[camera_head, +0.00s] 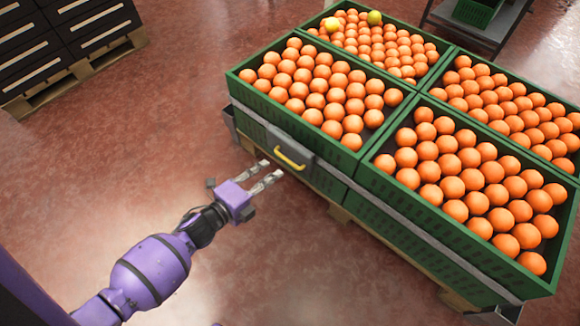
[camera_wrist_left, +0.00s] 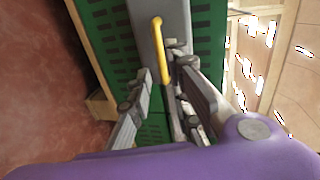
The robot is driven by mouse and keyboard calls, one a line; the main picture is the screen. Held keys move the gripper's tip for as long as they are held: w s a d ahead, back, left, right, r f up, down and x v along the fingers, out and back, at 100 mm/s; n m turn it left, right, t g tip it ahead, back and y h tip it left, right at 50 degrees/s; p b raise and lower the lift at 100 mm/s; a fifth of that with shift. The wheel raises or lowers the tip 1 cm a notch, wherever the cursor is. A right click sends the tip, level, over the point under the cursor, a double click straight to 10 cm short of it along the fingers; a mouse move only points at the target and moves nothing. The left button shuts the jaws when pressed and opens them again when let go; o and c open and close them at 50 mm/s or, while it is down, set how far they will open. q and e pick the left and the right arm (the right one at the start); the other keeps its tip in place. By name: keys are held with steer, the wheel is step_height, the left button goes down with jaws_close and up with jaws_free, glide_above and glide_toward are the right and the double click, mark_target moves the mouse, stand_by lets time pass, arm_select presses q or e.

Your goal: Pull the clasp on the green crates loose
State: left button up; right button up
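The clasp is a grey plate (camera_head: 295,148) with a yellow handle (camera_head: 289,158), on a grey strap (camera_head: 345,178) around the green crates (camera_head: 360,170). My left gripper (camera_head: 271,170) is open and empty, with its fingertips just short of the handle. In the left wrist view the yellow handle (camera_wrist_left: 160,48) lies ahead, in line with the gap between the fingers of the left gripper (camera_wrist_left: 168,72). I cannot tell whether a fingertip touches the plate. The right gripper is not in view.
The crates hold many oranges (camera_head: 330,90) and two yellowish fruits (camera_head: 374,18), and stand on a wooden pallet (camera_head: 340,215). Black crates (camera_head: 60,40) stand on another pallet at top left. A grey cart (camera_head: 485,30) is at top right. The reddish floor (camera_head: 150,130) left of the crates is free.

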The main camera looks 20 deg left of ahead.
mark_target(286, 159)
arm_select(q)
steer(key=shift+m, duration=0.3)
steer(key=b+x, duration=0.3)
steer(key=x, duration=0.5)
steer(key=shift+w+f, duration=0.1)
steer(key=shift+w, duration=0.3)
steer(key=shift+c, duration=0.2)
jaws_close()
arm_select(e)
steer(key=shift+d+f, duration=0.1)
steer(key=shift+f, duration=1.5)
